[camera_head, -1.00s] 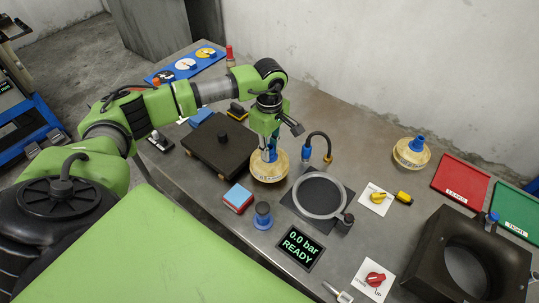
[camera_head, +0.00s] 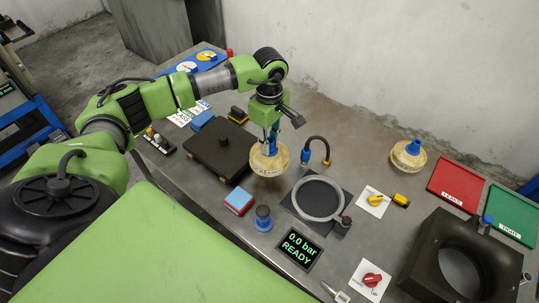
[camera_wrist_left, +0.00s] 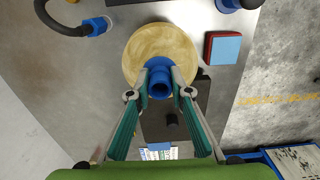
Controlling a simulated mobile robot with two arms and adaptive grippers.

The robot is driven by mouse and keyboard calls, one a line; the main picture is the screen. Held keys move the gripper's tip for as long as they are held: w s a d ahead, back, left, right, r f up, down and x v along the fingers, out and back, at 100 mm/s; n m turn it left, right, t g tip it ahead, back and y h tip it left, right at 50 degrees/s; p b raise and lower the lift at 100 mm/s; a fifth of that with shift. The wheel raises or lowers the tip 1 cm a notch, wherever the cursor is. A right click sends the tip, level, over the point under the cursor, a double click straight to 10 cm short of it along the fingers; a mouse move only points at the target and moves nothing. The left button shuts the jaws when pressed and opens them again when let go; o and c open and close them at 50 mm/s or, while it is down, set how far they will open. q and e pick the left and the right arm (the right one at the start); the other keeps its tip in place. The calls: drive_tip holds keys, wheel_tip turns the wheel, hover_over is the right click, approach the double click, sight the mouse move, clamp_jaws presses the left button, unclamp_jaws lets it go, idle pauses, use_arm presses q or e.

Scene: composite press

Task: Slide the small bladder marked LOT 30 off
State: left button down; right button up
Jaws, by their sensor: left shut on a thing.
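A small tan round bladder (camera_head: 268,160) with a blue neck is at the middle of the table, between the black plate and the hose fitting. The lettering on its side is too small to read. My left gripper (camera_head: 270,141) points down and is shut on its blue neck. The left wrist view shows the fingers (camera_wrist_left: 160,76) on both sides of the neck, with the tan disc (camera_wrist_left: 160,42) beyond. I cannot tell for certain how far the bladder is off the table. A second bladder (camera_head: 408,156) with a blue neck stands at the back right.
A black plate (camera_head: 215,150) with a knob lies left. A ring on a dark mat (camera_head: 302,223) and a red-blue block (camera_head: 239,201) are in front. Red (camera_head: 459,182) and green (camera_head: 512,215) trays and a black ring-shaped housing (camera_head: 425,262) stand right. A display reads 0.0 bar READY.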

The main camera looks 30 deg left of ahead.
use_arm(q)
drive_tip(key=shift+r+p, duration=0.9)
drive_tip(key=shift+r, duration=1)
